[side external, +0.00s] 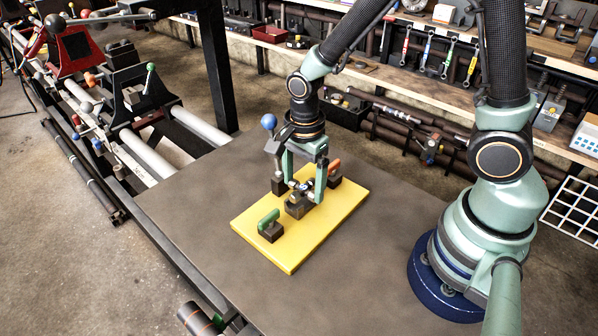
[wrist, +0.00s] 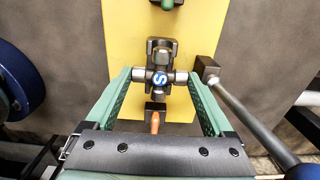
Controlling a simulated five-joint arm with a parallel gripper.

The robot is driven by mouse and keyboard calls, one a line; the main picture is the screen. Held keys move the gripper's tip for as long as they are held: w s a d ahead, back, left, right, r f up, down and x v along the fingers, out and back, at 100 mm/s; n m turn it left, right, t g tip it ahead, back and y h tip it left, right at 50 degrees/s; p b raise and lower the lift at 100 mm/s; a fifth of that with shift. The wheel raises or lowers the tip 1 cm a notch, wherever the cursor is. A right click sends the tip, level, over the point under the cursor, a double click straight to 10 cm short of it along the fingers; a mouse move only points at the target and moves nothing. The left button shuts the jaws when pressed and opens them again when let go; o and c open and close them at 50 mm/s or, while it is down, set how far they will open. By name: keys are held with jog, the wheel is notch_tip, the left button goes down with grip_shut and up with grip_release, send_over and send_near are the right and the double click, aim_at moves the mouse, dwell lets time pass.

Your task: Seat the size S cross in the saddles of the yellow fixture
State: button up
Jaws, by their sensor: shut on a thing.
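The size S cross (wrist: 160,79) is a grey metal cross with a blue disc marked with a white S. My gripper (wrist: 160,86) is shut on it, with one green finger at each end of its sideways arms. The yellow fixture (side external: 262,226) is a flat plate on the table, and it fills the middle of the wrist view (wrist: 120,30). In the side view my gripper (side external: 304,186) points down over the plate's middle. The cross is right at the dark saddle block (side external: 297,208). Whether it rests fully in the saddles cannot be told, as the fingers and cross hide the contact.
On the plate stand a green-handled clamp (side external: 269,227) in front and an orange-handled clamp (side external: 334,175) behind. A lever with a blue ball (side external: 268,122) rises close beside my gripper. The grey table (side external: 190,215) is otherwise clear around the plate.

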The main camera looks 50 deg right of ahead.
jog(key=shift+f, duration=0.75)
jog(key=o, duration=1.5)
notch_tip(320, 180, up, 12)
notch_tip(320, 180, up, 4)
jog(key=r+n+t, duration=0.1)
jog(key=n+t, duration=0.1)
jog(key=n, duration=0.5)
send_over(304, 186)
jog(key=s+d, duration=0.1)
jog(key=d, duration=0.2)
jog(key=d+r+n+t, duration=0.1)
jog(key=n, duration=0.2)
jog(key=s+d+r+n+t, duration=0.1)
jog(key=n, duration=0.3)
jog(key=s+r+n+t, duration=0.1)
jog(key=n, duration=0.3)
jog(key=shift+s+d+r+t, duration=0.25)
jog(key=shift+d+t, duration=0.05)
jog(key=shift+d, duration=0.1)
